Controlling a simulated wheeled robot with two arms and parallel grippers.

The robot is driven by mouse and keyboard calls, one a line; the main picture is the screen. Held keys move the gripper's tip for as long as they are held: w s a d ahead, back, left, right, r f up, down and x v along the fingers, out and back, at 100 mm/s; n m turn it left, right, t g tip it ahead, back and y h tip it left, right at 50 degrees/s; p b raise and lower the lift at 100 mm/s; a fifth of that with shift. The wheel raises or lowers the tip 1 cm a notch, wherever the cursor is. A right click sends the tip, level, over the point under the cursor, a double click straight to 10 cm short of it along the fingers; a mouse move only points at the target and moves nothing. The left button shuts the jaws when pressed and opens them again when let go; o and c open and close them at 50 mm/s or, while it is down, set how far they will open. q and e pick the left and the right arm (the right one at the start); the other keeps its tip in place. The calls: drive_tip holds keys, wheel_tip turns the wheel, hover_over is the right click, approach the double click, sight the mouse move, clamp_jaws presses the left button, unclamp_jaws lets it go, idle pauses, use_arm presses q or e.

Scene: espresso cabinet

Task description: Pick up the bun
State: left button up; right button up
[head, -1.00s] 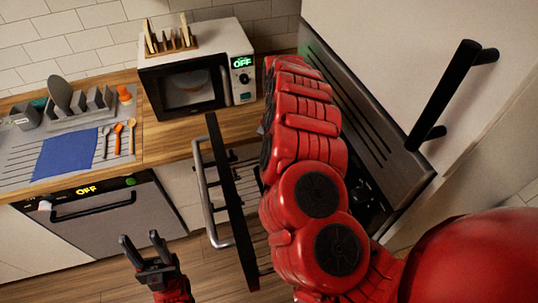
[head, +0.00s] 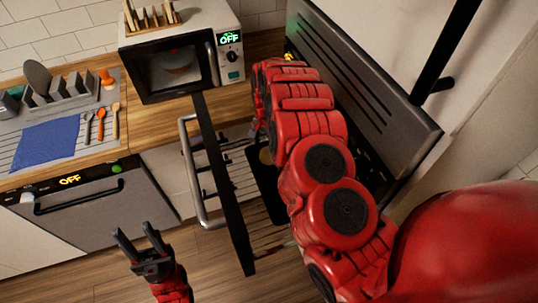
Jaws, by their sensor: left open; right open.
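A small tan, rounded patch (head: 265,156) shows on a dark tray (head: 264,185) beside my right arm; it may be the bun, but it is mostly hidden and too small to be sure. The tray lies on a wire rack (head: 243,178) behind an open black door. My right arm reaches from the lower right over the stove area, and its gripper is hidden behind the arm. My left gripper (head: 138,238) is open and empty, low in front of the cabinets and left of the open door.
The open black door (head: 224,180) with its metal handle (head: 190,170) juts out between my arms. A microwave (head: 175,62) stands on the wooden counter (head: 165,120). A dish rack, blue cloth (head: 45,143) and utensils lie left. A dishwasher (head: 90,208) is below.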

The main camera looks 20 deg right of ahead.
sight(268, 152)
drive_tip(key=shift+f, duration=0.15)
wheel_tip(268, 152, down, 3)
drive_tip(key=p, duration=0.2)
drive_tip(key=shift+w+d+p, duration=0.15)
drive_tip(key=shift+p, duration=0.15)
drive_tip(key=shift+f, duration=0.95)
drive_tip(key=shift+c, duration=0.2)
drive_tip(key=c, duration=1.1)
